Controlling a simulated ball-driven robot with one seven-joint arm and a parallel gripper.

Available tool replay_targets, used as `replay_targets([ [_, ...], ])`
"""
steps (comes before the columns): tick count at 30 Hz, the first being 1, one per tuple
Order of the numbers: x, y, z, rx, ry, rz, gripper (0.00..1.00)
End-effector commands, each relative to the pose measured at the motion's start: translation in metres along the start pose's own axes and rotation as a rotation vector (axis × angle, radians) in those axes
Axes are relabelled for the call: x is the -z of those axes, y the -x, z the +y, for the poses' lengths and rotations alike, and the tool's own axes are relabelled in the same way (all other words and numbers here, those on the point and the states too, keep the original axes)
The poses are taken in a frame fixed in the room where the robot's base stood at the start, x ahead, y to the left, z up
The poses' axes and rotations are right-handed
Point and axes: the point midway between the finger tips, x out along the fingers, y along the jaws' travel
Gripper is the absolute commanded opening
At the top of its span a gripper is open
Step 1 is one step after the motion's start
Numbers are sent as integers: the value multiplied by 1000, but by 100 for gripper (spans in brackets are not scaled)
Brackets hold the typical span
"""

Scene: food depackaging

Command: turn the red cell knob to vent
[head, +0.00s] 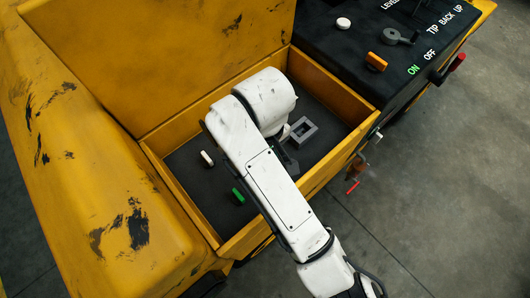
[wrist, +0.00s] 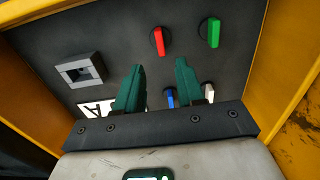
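The red cell knob (wrist: 159,40) shows in the wrist view on the dark floor of the yellow box, its bar standing nearly upright in the picture. My gripper (wrist: 159,64) is open and empty. Its two green fingers point toward the red knob, which appears just beyond the gap between their tips; no contact is visible. In the head view my arm reaches into the box and hides the red knob. I can read no vent mark beside the knob.
Beside the red knob are a green knob (wrist: 213,32), a blue knob (wrist: 171,97), a white knob (wrist: 209,91) and a grey square frame (wrist: 80,70). Yellow walls (head: 335,90) enclose the box. A black control panel (head: 345,55) stands at the right, with an orange switch (head: 376,62).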

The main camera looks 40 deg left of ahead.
Motion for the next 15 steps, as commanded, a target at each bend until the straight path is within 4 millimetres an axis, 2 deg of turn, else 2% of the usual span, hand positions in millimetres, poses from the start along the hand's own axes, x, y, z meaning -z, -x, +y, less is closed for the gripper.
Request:
replay_targets([
  [1,0,-14,-1,2,0,-1,38],
  [3,0,-25,-2,3,2,-2,38],
  [15,0,-76,-1,2,1,-1,38],
])
